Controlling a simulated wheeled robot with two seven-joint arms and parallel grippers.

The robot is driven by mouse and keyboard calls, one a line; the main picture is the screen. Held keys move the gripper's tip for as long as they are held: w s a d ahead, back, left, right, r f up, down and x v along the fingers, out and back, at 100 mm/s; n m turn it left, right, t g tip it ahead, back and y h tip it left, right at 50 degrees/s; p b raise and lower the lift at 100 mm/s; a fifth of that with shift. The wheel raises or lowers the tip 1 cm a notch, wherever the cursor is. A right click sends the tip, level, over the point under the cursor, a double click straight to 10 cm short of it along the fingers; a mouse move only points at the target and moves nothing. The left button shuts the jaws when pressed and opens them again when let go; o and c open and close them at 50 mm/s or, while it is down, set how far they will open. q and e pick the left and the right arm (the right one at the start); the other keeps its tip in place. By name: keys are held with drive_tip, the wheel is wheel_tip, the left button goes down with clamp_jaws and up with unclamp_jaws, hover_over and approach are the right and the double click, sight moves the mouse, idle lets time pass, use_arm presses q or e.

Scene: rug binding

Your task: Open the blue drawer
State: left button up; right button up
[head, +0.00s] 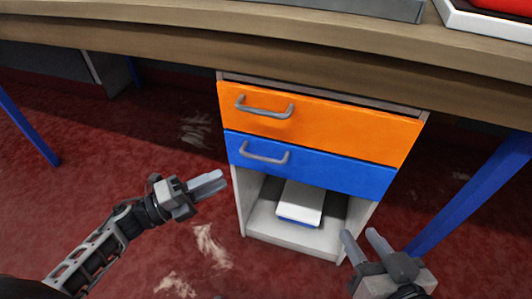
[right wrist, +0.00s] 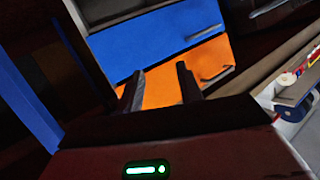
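The blue drawer (head: 330,170) is the lower of two drawers in a white cabinet under the desk, and it looks shut. Its grey bar handle (head: 264,156) is on the left part of its front. My left gripper (head: 222,181) is left of and below this handle, apart from the cabinet. Its fingers lie close together from this angle, so any gap is unclear. My right gripper (head: 360,239) is open and empty, in front of the cabinet's lower right. The right wrist view shows its spread fingers (right wrist: 160,88), with the blue drawer (right wrist: 150,38) beyond, appearing upside down.
The orange drawer (head: 350,127) with its own handle (head: 264,108) is directly above. An open shelf below holds a white and blue object (head: 300,203). The wooden desk top (head: 150,38) overhangs the cabinet. A blue desk leg (head: 475,195) stands right. Red carpet (head: 120,160) is clear at left.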

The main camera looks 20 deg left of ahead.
sight(264, 158)
use_arm(q)
drive_tip(key=b+x, duration=0.1)
drive_tip(key=x, duration=1.1)
drive_tip(key=shift+w+d+r, duration=0.1)
drive_tip(key=shift+w+d, duration=0.05)
drive_tip(key=shift+d, duration=0.05)
clamp_jaws()
